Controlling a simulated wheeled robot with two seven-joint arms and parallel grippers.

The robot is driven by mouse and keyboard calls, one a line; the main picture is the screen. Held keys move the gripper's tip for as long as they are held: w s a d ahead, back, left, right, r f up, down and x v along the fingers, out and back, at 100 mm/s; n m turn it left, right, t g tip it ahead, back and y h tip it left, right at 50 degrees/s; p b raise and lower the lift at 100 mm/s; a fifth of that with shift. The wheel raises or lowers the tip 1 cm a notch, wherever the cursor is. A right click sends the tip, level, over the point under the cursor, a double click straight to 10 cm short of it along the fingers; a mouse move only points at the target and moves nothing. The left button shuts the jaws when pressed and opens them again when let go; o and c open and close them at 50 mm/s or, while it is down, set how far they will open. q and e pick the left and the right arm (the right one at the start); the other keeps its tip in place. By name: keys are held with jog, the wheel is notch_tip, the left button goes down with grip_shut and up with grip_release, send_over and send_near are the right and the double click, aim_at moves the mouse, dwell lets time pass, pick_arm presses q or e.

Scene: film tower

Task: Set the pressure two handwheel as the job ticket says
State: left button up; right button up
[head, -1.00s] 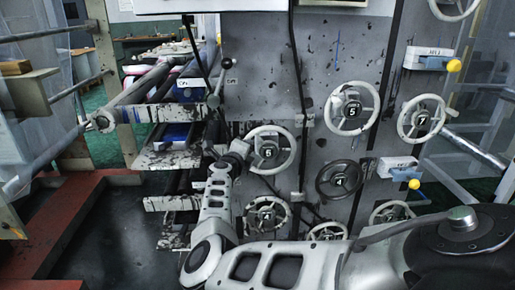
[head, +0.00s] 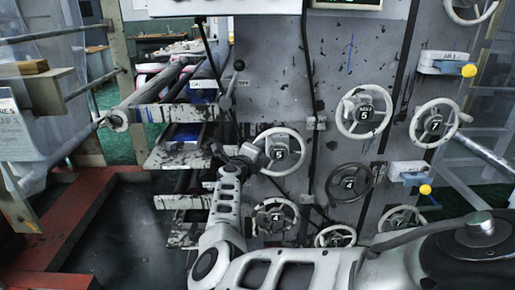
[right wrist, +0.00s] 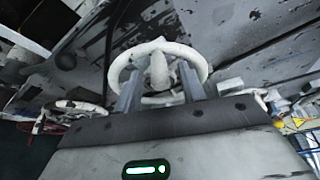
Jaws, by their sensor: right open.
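Several handwheels stand on the grey panel. A white one with a black numbered hub (head: 298,154) is at the panel's left in the head view. My right gripper (head: 252,154) is at its left side. In the right wrist view, this white wheel (right wrist: 203,66) lies just beyond my right gripper (right wrist: 160,88); its two fingers are apart, one on each side of a pale central part. Contact cannot be told. Other wheels are a white one marked 5 (head: 342,118), a white one marked 7 (head: 415,127) and a dark one marked 4 (head: 321,187). Pressure two lettering is not readable. My left gripper is out of view.
A printed sheet (head: 10,125) shows at the left edge, mostly unreadable. Yellow-knobbed levers (head: 468,70) stick out at the right. Rollers (head: 150,95) and a red floor frame (head: 85,205) are at the left. More wheels (head: 276,232) sit low, close to my right arm.

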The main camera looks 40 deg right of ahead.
jog(key=p+v, duration=0.2)
jog(key=v, duration=0.4)
jog(key=shift+a+r, duration=0.1)
jog(key=shift+r, duration=0.05)
